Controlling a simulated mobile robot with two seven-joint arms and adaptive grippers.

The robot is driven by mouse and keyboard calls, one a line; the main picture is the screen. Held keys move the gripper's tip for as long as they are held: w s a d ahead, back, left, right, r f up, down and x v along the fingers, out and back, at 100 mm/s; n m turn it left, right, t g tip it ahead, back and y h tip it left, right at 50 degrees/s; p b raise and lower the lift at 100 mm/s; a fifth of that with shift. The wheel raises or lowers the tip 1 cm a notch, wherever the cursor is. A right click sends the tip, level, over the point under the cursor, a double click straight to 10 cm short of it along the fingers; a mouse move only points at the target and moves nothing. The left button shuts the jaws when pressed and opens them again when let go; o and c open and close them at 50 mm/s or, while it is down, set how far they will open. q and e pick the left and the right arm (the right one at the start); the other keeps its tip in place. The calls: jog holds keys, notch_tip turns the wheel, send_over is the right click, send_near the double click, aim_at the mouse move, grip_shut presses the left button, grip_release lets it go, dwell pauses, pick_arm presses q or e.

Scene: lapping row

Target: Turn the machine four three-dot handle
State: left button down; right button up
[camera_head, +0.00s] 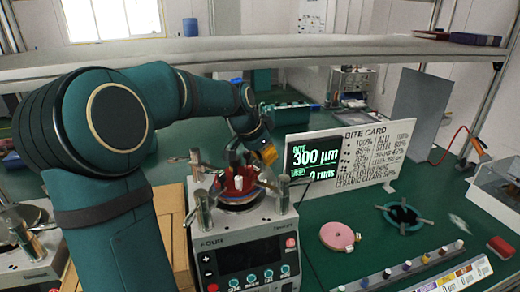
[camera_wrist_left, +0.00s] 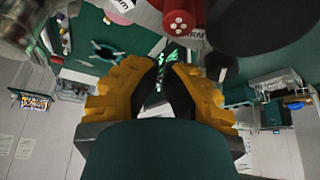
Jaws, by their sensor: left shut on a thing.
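Machine four (camera_head: 245,262), a grey box with a dark screen, stands at the centre front with "FOUR" on its front. Its top carries a red round part (camera_head: 238,183) and several metal handles, one at the front left (camera_head: 203,209). My left arm reaches in from the left, and its yellow-fingered gripper (camera_head: 264,153) is behind the top of the machine. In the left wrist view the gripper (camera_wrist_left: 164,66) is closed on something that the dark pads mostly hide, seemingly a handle. A red part with white dots (camera_wrist_left: 180,22) shows just beyond the fingertips. I cannot read the held handle's dots.
A screen reading 300 µm (camera_head: 315,157) and a white bite card board (camera_head: 375,155) stand right behind the machine. A pink disc (camera_head: 338,236) and a dark ring with arms (camera_head: 403,215) lie on the green bench. A shelf edge (camera_head: 300,52) crosses above.

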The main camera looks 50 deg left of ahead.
pick_arm(q)
jog(key=shift+w+f, duration=0.2)
jog(key=shift+f, duration=0.2)
